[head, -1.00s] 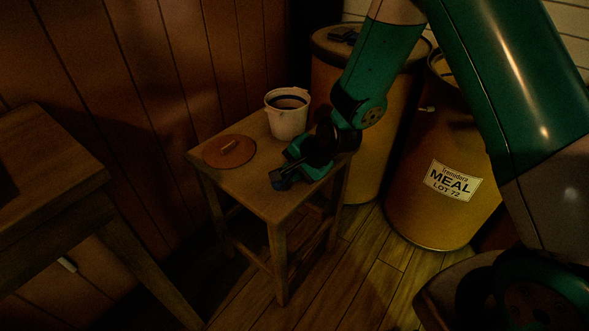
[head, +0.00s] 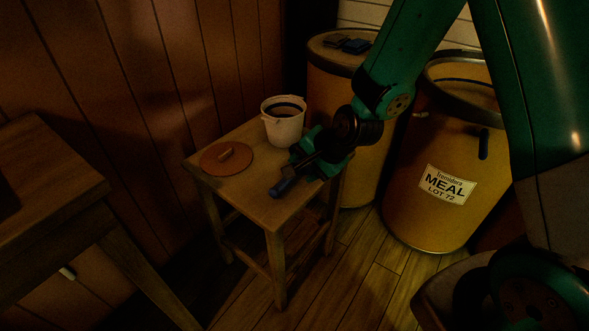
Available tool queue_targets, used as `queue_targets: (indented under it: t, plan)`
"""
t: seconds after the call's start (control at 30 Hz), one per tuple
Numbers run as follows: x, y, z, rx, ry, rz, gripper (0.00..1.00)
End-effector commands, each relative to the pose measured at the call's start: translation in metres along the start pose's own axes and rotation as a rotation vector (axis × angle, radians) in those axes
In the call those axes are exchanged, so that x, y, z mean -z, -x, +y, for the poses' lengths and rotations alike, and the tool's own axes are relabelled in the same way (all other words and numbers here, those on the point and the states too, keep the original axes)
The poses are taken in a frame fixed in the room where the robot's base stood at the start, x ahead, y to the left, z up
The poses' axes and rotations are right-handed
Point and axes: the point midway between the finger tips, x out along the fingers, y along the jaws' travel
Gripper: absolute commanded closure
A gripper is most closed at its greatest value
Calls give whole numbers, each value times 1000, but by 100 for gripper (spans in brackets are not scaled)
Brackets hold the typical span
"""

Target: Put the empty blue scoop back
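The blue scoop appears to be at the stool's right front, where a blue handle-like end (head: 281,187) shows at the top's edge. A dark part runs from it toward my gripper (head: 305,163). My gripper is low over the right side of the wooden stool (head: 262,206), pointing down-left, with the blue end just beyond its fingers. The fingers are dark and partly hidden, so I cannot tell whether they hold it. The rest of the scoop is hidden or too dark to make out. A white bucket (head: 284,128) stands upright behind, with dark contents or interior.
A round brown lid (head: 226,158) lies on the stool's left. Behind stand a drum (head: 322,80) with a dark block (head: 336,41) and a blue block (head: 356,46) on top, and an open drum labelled MEAL (head: 447,186). A wooden table (head: 50,170) is at left.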

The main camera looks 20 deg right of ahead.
Motion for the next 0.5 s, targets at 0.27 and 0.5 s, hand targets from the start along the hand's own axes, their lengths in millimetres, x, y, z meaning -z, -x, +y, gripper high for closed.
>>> queue_targets:
  t: [0.27,0.5]
  plan:
    - [0,46,-1,0,0,1,51]
    - [-34,89,-19,-20,246,-92,51]
